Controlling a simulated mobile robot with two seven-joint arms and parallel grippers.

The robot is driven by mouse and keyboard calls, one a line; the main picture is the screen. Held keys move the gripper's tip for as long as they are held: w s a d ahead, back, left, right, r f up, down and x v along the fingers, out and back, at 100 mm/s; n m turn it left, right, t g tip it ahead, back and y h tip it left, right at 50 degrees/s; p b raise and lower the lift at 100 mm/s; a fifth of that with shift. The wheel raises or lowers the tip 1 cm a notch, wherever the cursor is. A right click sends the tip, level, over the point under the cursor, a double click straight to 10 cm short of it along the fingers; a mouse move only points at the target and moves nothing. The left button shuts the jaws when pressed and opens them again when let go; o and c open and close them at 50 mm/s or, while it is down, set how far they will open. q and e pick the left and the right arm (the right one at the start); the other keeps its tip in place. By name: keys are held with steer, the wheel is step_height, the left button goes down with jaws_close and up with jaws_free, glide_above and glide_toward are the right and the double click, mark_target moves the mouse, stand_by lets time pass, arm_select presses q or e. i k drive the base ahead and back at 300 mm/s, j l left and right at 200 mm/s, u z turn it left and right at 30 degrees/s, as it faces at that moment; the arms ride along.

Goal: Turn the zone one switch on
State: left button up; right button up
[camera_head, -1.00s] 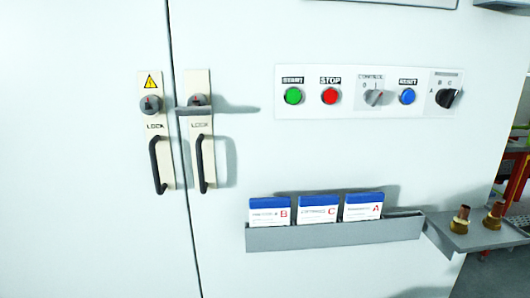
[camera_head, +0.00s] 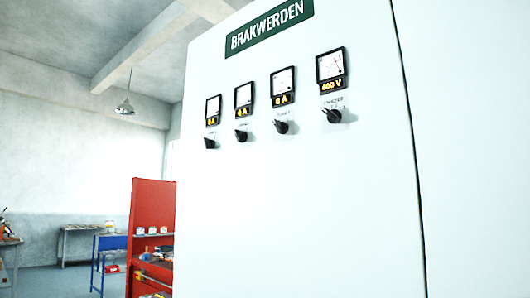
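A white cabinet (camera_head: 300,210) fills the middle and right of the view. Its upper front carries a row of black rotary switches, each below a meter. From left to right they are the first switch (camera_head: 210,143), the second switch (camera_head: 241,136), the third switch (camera_head: 282,126) and the rightmost switch (camera_head: 333,115). The labels by the switches are too small to read surely, so I cannot tell which is zone one. The three left meters show readings in A; the rightmost meter (camera_head: 330,69) reads 400 V. Neither gripper is in view.
A green BRAKWERDEN sign (camera_head: 270,27) is above the meters. A red shelf unit (camera_head: 151,235) stands left of the cabinet, with a blue-framed table (camera_head: 107,244) and a bench farther back. A lamp (camera_head: 125,107) hangs from the ceiling. Floor shows at lower left.

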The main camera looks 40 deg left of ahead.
mark_target(210, 144)
steer(key=u, duration=0.4)
steer(key=k+u, duration=0.1)
steer(key=u, duration=0.3)
steer(key=j+u, duration=0.1)
steer(key=u, duration=0.35)
steer(key=j+u, duration=0.1)
steer(key=u, duration=0.3)
steer(key=j+z, duration=0.15)
steer(key=z, duration=0.5)
steer(key=i+j+z, duration=0.15)
steer(key=j+z, duration=0.4)
steer(key=j, duration=0.3)
steer(key=i+j+z, duration=0.15)
steer(key=j, duration=0.3)
steer(key=j+z, duration=0.1)
steer(key=j, duration=0.35)
steer(key=j+z, duration=0.1)
steer(key=j, duration=1.7)
